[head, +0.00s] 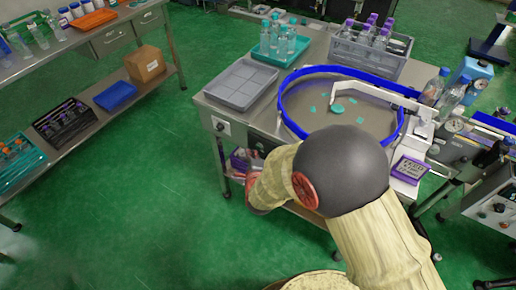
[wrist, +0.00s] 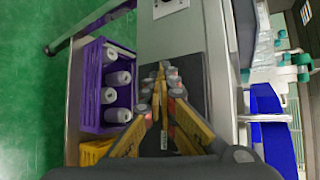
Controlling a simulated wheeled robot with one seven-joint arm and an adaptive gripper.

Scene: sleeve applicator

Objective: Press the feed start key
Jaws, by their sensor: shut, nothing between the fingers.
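My gripper (wrist: 160,70) shows in the wrist view with its yellow fingers brought together at the tips and nothing between them. Its fingertips are in front of a dark panel (wrist: 192,74) on the pale metal side of the table; I cannot tell whether they touch it. I cannot make out a feed start key; the fingers cover part of the dark panel. A small white plate with a dark knob (wrist: 171,3) is at the top edge of the wrist view, and it also shows on the table corner in the head view (head: 222,127).
A round feeder bowl with a blue rim (head: 283,112) stands on the table, near a grey tray (head: 241,84). A purple crate with several white-capped items (wrist: 92,100) is beside the panel.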

